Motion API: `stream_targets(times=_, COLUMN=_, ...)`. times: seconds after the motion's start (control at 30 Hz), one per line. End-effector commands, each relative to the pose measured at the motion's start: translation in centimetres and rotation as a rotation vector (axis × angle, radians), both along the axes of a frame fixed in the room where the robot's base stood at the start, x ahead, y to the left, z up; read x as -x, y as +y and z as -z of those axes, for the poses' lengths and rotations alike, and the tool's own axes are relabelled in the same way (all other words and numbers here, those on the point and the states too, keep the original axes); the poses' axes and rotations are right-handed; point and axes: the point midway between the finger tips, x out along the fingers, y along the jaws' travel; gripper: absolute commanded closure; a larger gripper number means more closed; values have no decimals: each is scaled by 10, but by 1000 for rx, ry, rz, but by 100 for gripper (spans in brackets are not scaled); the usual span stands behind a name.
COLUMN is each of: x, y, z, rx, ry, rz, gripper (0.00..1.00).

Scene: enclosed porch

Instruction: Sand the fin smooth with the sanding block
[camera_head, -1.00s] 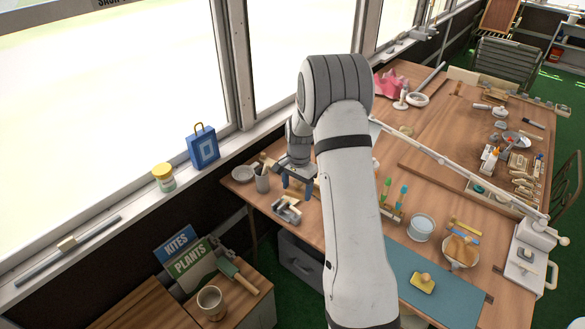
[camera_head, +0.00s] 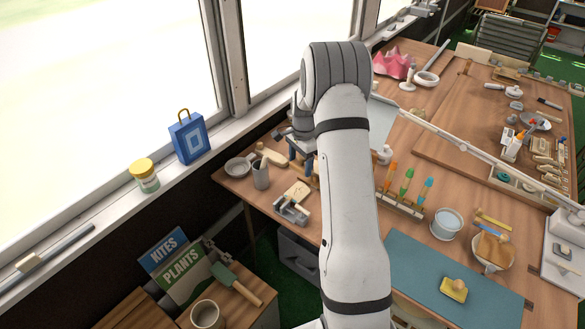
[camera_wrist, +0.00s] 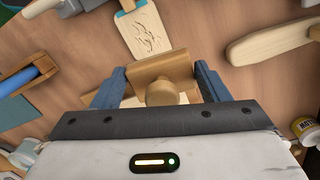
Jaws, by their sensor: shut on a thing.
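My gripper (camera_wrist: 160,88) is shut on a wooden block with a round knob, the sanding block (camera_wrist: 163,72); the fingers sit on either side of it. In the head view my gripper (camera_head: 302,165) hangs over the left part of the table, with the block mostly hidden. A pale wooden piece with dark squiggly marks, apparently the fin (camera_head: 297,192), is at a grey clamp (camera_head: 291,211) just in front of the gripper. Contact between block and fin cannot be told.
A wooden paddle-shaped piece (camera_head: 272,155) and a grey cup (camera_head: 261,176) lie close to the gripper's left. A rack of coloured brushes (camera_head: 404,195) and a white tub (camera_head: 446,224) stand right of my arm. A teal mat (camera_head: 420,270) holds a yellow block (camera_head: 454,289).

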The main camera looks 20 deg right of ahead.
Motion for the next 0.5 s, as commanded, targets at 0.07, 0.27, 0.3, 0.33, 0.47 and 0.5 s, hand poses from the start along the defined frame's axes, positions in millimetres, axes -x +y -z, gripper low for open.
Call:
stream_targets(times=0.07, x=-1, y=2, z=10, rx=1, ry=0, rz=-4, gripper=50)
stream_targets(times=0.27, x=-2, y=7, z=12, rx=0, ry=-1, rz=-13, gripper=50)
stream_targets(times=0.3, x=-2, y=8, z=12, rx=0, ry=-1, rz=-15, gripper=50)
stream_targets(times=0.33, x=-2, y=8, z=11, rx=0, ry=-1, rz=-17, gripper=50)
stream_targets(times=0.47, x=-3, y=11, z=11, rx=0, ry=-1, rz=-21, gripper=50)
stream_targets(times=0.5, x=-3, y=11, z=12, rx=0, ry=-1, rz=-22, gripper=50)
